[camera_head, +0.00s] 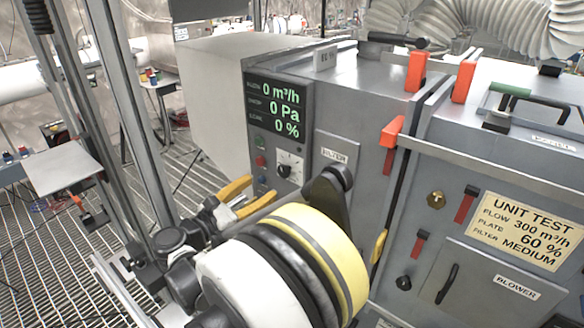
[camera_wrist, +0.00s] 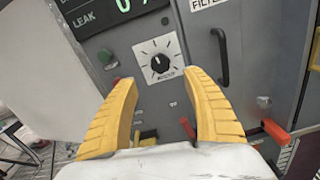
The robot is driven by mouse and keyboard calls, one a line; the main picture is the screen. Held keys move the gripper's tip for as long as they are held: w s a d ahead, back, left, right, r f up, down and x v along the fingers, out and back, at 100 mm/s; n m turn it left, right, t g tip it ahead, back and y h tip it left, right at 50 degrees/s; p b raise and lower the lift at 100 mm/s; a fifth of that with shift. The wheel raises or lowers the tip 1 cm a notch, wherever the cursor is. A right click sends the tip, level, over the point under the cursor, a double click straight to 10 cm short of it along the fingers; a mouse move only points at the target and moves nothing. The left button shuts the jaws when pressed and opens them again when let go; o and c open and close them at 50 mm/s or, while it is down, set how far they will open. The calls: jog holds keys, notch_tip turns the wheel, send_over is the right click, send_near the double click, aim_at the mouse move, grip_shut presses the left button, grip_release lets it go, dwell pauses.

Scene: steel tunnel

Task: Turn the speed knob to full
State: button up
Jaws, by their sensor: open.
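The speed knob (camera_head: 284,170) is a small black knob on a white square dial plate, on the grey machine's control panel below the display. In the wrist view the knob (camera_wrist: 160,63) sits in the white dial with tick marks around it. Its exact pointer direction is hard to tell. My gripper (camera_head: 262,188) has two yellow ribbed fingers. In the wrist view my gripper (camera_wrist: 161,80) is open and empty, its fingertips spread on either side of the dial's lower part. The fingers appear to stand off from the panel, not touching the knob.
The display (camera_head: 277,108) reads 0 m³/h, 0 Pa and 0 %. A red button (camera_head: 260,160) is left of the dial. A black door handle (camera_wrist: 219,57) stands out right of it. A placard (camera_head: 527,230) reads flow 300 m³/h, plate 60 %, filter medium.

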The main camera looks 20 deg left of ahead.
aim_at(282, 173)
jog(key=b+x, duration=0.2)
jog(key=x, duration=0.7)
jog(key=shift+w+d, duration=0.15)
jog(key=shift+w, duration=0.05)
jog(key=shift+c, duration=0.2)
jog(key=c, duration=1.2)
